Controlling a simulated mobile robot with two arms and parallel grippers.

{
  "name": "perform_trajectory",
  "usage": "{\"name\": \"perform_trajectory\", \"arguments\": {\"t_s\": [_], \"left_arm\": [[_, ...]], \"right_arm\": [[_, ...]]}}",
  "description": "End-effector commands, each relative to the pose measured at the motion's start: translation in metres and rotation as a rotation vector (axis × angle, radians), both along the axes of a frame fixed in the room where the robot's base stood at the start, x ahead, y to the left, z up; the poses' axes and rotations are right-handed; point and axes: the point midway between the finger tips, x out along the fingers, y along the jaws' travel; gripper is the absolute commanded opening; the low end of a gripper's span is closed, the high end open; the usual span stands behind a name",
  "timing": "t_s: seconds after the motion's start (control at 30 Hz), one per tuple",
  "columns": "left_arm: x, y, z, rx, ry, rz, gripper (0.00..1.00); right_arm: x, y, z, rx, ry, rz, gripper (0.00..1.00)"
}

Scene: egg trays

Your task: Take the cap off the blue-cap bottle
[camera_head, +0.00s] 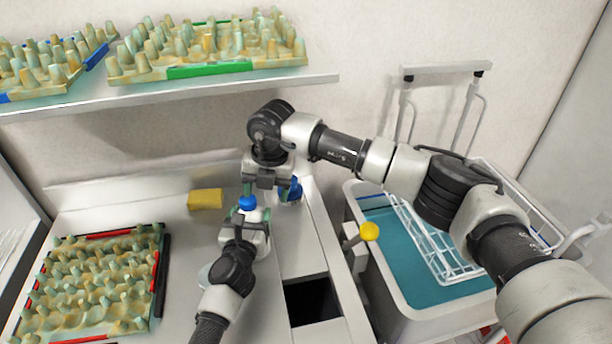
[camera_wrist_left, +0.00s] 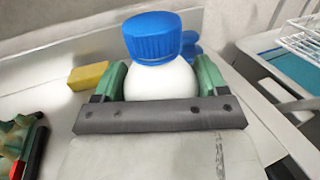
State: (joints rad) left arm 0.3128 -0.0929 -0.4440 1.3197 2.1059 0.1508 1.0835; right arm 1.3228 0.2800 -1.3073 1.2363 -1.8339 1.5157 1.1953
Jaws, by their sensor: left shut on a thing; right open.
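The white bottle with a blue screw cap (camera_head: 247,202) stands upright over the counter. In the left wrist view its white body (camera_wrist_left: 160,82) is between my green finger pads, and the blue cap (camera_wrist_left: 152,38) sits on top, above the fingers. My left gripper (camera_head: 246,214) is shut on the bottle below the cap. My right gripper (camera_head: 268,188) is open, pointing down just behind and to the right of the cap; it does not show in the left wrist view. Whether a right finger touches the cap cannot be told.
A yellow sponge (camera_head: 205,199) lies left of the bottle. An egg tray (camera_head: 158,262) is at the left. A blue object (camera_head: 294,189) is beside the right gripper. A dark opening (camera_head: 312,300) is in the counter. A blue-lined sink (camera_head: 405,262) with a wire rack is right. A shelf (camera_head: 200,88) holds trays.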

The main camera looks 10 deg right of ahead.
Motion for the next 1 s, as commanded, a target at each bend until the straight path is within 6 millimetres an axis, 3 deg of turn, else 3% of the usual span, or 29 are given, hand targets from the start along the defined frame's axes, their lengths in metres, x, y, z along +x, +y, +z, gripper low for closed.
{"name": "perform_trajectory", "arguments": {"t_s": [0.1, 0.3, 0.53, 0.77, 1.0], "left_arm": [[0.0, 0.0, -0.001, -0.001, 0.001, 0.0, 0.07], [0.0, 0.0, -0.001, -0.001, 0.001, 0.0, 0.07], [0.0, 0.0, -0.001, -0.001, 0.001, 0.0, 0.07], [0.0, 0.0, -0.001, -0.001, 0.001, 0.0, 0.07], [0.0, 0.0, -0.001, -0.001, 0.001, -0.001, 0.07]], "right_arm": [[0.007, -0.027, -0.001, 0.052, 0.078, -0.338, 0.69], [0.015, -0.062, 0.0, 0.119, 0.21, -0.846, 0.69], [0.019, -0.085, 0.001, 0.154, 0.305, -1.185, 0.69], [0.019, -0.078, 0.002, 0.161, 0.327, -1.256, 0.69], [0.019, -0.035, 0.002, 0.162, 0.326, -1.251, 0.69]]}}
